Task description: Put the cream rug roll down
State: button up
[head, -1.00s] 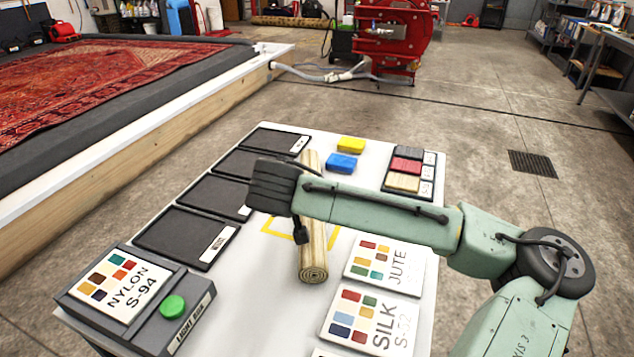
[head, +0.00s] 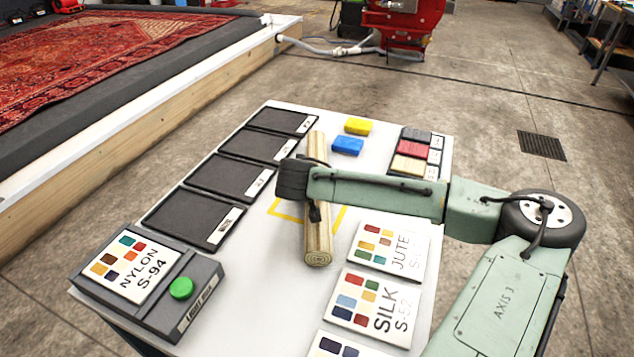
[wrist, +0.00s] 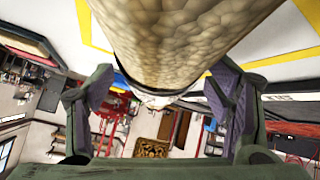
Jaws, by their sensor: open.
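The cream rug roll (head: 319,237) appears to lie on the white table (head: 262,290), across a yellow marked outline (head: 342,215). Its near end faces the head camera. My gripper (head: 315,211) is at the roll's near half, partly hidden by my wrist. In the wrist view the roll (wrist: 185,40) fills the top middle, and my gripper (wrist: 165,92) has its two purple-padded fingers spread on either side of it. The gripper is open. Whether a finger touches the roll cannot be told.
Several dark trays (head: 248,179) line the table's left side. JUTE (head: 390,247) and SILK (head: 372,306) sample cards are at right. A box with a green button (head: 181,288) stands at front left.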

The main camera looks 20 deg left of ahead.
jog(key=shift+w+f, duration=0.15)
jog(key=shift+f, duration=0.05)
jog(key=shift+c, duration=0.5)
jog(key=c, duration=1.6)
jog(key=shift+a, duration=0.1)
grip_shut()
jog(key=shift+r, duration=0.15)
